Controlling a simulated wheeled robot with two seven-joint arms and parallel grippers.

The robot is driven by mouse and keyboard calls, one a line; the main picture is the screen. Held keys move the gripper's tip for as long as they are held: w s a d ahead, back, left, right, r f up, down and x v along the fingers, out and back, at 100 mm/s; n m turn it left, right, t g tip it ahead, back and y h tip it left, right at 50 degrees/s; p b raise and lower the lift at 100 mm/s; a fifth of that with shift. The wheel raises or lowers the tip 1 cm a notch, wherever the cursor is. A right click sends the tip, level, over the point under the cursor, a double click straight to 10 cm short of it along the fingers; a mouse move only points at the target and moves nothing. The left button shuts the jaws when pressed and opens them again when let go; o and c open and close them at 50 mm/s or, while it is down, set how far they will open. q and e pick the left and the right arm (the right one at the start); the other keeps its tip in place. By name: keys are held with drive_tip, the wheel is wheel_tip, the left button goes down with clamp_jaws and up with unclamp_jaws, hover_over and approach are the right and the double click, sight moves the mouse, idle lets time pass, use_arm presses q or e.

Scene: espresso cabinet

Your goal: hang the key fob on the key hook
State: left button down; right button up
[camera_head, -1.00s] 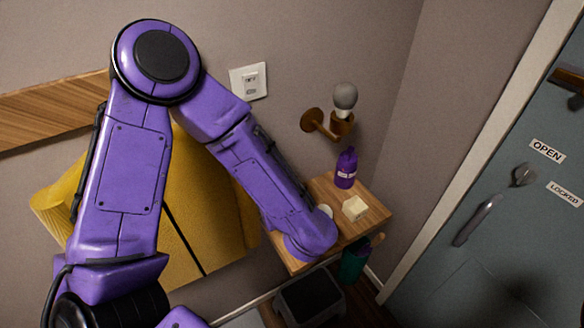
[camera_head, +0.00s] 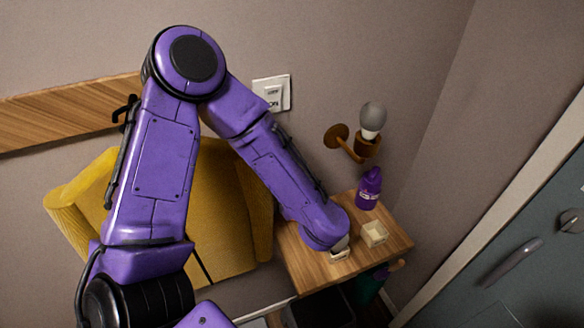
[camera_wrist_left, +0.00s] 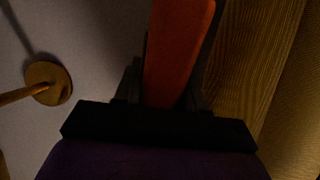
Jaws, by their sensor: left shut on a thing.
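In the left wrist view my left gripper (camera_wrist_left: 166,95) is shut on a flat orange-red thing (camera_wrist_left: 180,45), which looks like the key fob. It sticks out beyond the fingers and leaves the top of the view. In the head view the purple left arm bends down to the small wooden table, and its forearm hides the gripper and fob. A black hook (camera_head: 126,112) shows on the wooden wall board (camera_head: 60,112), partly behind the arm. I cannot tell if it is the key hook. My right gripper is not in view.
The wooden table (camera_head: 310,268) bears a purple bottle (camera_head: 369,190), a cream block (camera_head: 374,233) and a pale item (camera_head: 340,249) beside the forearm. A wall lamp (camera_head: 372,117) stands above it. A yellow chair (camera_head: 225,215) is behind the arm. A blue-grey door (camera_head: 545,245) is at right.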

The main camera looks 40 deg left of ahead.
use_arm(q)
drive_tip(key=x, duration=0.3)
drive_tip(key=r+x, duration=0.1)
drive_tip(key=shift+a+f, duration=0.2)
drive_tip(key=shift+a, duration=0.4)
idle(0.4)
drive_tip(key=c, duration=0.9)
unclamp_jaws()
drive_tip(key=o, duration=0.3)
drive_tip(key=shift+o, duration=0.2)
drive_tip(key=shift+w+f, duration=0.1)
drive_tip(key=shift+w, duration=0.05)
